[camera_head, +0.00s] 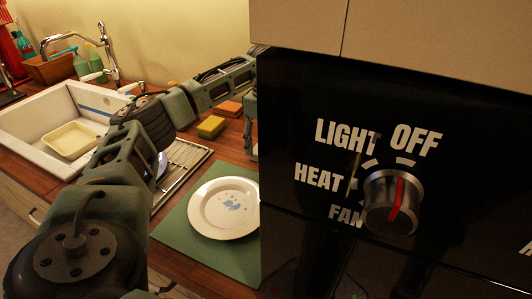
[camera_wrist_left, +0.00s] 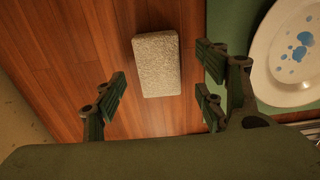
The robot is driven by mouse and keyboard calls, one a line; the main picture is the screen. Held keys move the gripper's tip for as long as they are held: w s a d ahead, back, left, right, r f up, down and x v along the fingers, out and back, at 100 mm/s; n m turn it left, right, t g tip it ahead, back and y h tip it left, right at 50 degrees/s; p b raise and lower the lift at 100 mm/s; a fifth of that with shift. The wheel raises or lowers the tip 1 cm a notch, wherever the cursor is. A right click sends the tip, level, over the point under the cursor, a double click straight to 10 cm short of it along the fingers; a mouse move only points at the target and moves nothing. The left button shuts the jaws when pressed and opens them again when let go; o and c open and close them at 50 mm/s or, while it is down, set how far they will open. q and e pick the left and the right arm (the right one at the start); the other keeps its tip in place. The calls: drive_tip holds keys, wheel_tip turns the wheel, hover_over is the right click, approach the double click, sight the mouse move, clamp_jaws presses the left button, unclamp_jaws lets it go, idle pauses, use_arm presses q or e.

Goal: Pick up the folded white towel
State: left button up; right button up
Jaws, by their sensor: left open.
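The folded white towel (camera_wrist_left: 157,63) is a small, pale, textured rectangle lying on the wooden counter in the left wrist view. My left gripper (camera_wrist_left: 163,92) is open, with its fingers spread to the left and right of the towel and apart from it. Nothing is between the fingertips that they touch. In the head view my left arm reaches across the counter, and its gripper end is mostly hidden behind the black panel. The towel does not show in the head view. My right gripper is not in view.
A white plate (camera_head: 224,207) with blue marks lies on a green mat (camera_head: 178,232), close to the right fingers in the wrist view. A black panel with a knob (camera_head: 392,203) blocks the right side. A sink (camera_head: 30,128), wire rack (camera_head: 182,170) and sponges (camera_head: 211,127) are to the left.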

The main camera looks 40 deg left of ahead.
use_arm(q)
wheel_tip(320, 180, down, 3)
drive_tip(key=shift+w+r, duration=0.1)
drive_tip(key=shift+r, duration=0.1)
drive_tip(key=shift+f, duration=0.4)
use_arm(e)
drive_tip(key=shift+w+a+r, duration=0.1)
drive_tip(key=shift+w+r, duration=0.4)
use_arm(q)
drive_tip(key=shift+c, duration=0.2)
drive_tip(key=c, duration=1.2)
drive_tip(key=shift+r, duration=0.1)
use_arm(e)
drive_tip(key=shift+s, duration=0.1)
use_arm(q)
wheel_tip(320, 180, up, 10)
drive_tip(key=shift+f+b, duration=0.1)
drive_tip(key=shift+b, duration=0.4)
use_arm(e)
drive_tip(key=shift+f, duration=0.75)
